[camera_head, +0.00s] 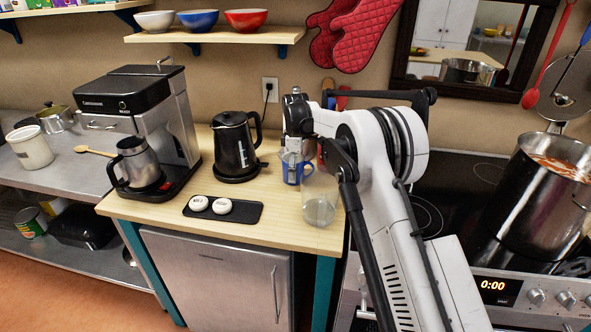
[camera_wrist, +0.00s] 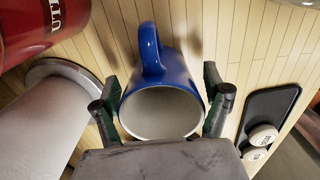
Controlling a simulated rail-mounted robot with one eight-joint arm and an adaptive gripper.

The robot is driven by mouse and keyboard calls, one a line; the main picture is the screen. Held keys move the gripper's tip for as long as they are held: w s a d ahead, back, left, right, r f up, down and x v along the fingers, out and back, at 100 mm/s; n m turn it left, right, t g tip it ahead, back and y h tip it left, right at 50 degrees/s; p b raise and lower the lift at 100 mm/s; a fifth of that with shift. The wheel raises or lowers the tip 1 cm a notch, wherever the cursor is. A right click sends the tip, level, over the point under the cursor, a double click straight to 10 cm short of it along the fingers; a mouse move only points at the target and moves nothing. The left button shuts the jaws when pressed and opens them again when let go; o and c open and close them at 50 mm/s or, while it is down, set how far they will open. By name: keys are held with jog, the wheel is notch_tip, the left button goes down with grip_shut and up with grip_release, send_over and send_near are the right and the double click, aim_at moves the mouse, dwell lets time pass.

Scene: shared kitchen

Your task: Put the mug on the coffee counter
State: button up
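The blue mug (camera_head: 294,168) is over the wooden counter (camera_head: 270,225), partly hidden by my gripper (camera_head: 296,152) in the head view. In the wrist view the mug (camera_wrist: 160,95) has its pale inside facing me and its handle pointing to the top of the picture. The fingers of my gripper (camera_wrist: 163,108) lie against both sides of the mug and appear closed on it. I cannot tell whether the mug's base touches the counter. A coffee machine (camera_head: 133,120) with a metal jug (camera_head: 137,160) stands at the counter's left end.
A black kettle (camera_head: 235,148) stands left of the mug. A pale, see-through-looking cylinder (camera_head: 320,205) stands close at right. A red utensil canister (camera_wrist: 35,25) is near the mug. The stove with a pot (camera_head: 545,200) is farther right.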

jog(key=shift+r, duration=0.1)
notch_tip(320, 180, up, 12)
jog(key=shift+r+b, duration=0.2)
jog(key=shift+b, duration=0.15)
jog(key=s+d+r+m+t, duration=0.2)
jog(key=s+d+r+m, duration=0.2)
jog(key=s+d+r, duration=0.55)
jog(key=s+d+r+m+t, duration=0.2)
jog(key=s+d+r+m, duration=0.35)
jog(key=s, duration=0.65)
jog(key=s+d+f+m+t, duration=0.1)
jog(key=s+d+f+m, duration=0.1)
jog(key=s, duration=0.7)
jog(key=s+d+f+m+t, duration=0.1)
jog(key=s+d+f, duration=0.3)
jog(key=s, duration=0.6)
jog(key=s+d+f+m+t, duration=0.1)
jog(key=s+d+f+m, duration=0.2)
jog(key=s, duration=0.7)
jog(key=shift+d+f+m, duration=0.4)
jog(key=shift+m, duration=0.05)
